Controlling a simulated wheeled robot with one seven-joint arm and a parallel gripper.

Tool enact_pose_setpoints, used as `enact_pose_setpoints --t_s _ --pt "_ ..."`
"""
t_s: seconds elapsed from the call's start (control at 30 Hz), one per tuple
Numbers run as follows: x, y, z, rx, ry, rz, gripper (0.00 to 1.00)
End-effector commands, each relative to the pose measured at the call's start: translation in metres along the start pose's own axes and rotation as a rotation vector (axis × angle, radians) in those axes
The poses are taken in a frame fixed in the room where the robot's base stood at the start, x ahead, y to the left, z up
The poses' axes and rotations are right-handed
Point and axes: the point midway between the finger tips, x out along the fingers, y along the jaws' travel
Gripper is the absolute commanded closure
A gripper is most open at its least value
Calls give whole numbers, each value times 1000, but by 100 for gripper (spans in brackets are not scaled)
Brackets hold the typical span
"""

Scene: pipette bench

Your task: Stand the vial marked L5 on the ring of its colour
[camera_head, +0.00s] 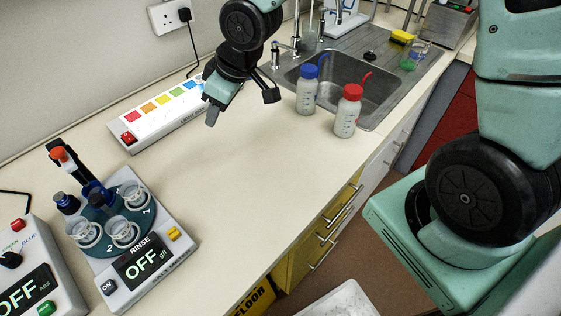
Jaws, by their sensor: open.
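My gripper (242,108) is open and empty above the bench, beside the right end of a white light box (145,139). No L5 mark can be read in this view, so I cannot tell which thing is that vial. A dark blue-capped container (66,203) stands at the left of the round teal carousel (104,219). An orange-red-topped item (60,154) rises behind it, tilted. Clear cups with pale rims, such as the front one (123,233), sit on the carousel. The light box bears coloured squares from red to blue; no clearly coloured ring is discernible.
The rinse unit (146,268) reads OFF, with another unit (32,285) left of it. A blue-capped bottle (307,94) and a red-capped bottle (347,114) stand by the sink (350,75). The bench (245,190) between is clear up to its front edge.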

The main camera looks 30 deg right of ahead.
Motion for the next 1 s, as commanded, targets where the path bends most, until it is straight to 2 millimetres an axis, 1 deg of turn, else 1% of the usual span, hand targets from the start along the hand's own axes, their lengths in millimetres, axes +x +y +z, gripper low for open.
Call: enact_pose_setpoints --t_s 0.03,0.1,0.17,0.2,0.3,0.4,0.5,0.57,1.0 --pt "-20 -29 12 -12 -61 7 57" --pt "-45 -61 37 0 -150 11 57" --pt "-65 -86 58 15 -215 11 57" --pt "-78 -100 72 24 -254 8 57" --pt "-104 -129 103 50 -331 -2 57" --pt "-121 -146 125 69 -382 -14 57" --pt "-130 -155 136 79 -408 -23 57" --pt "-132 -157 139 82 -414 -25 57" --pt "-130 -157 139 83 -414 -25 57"
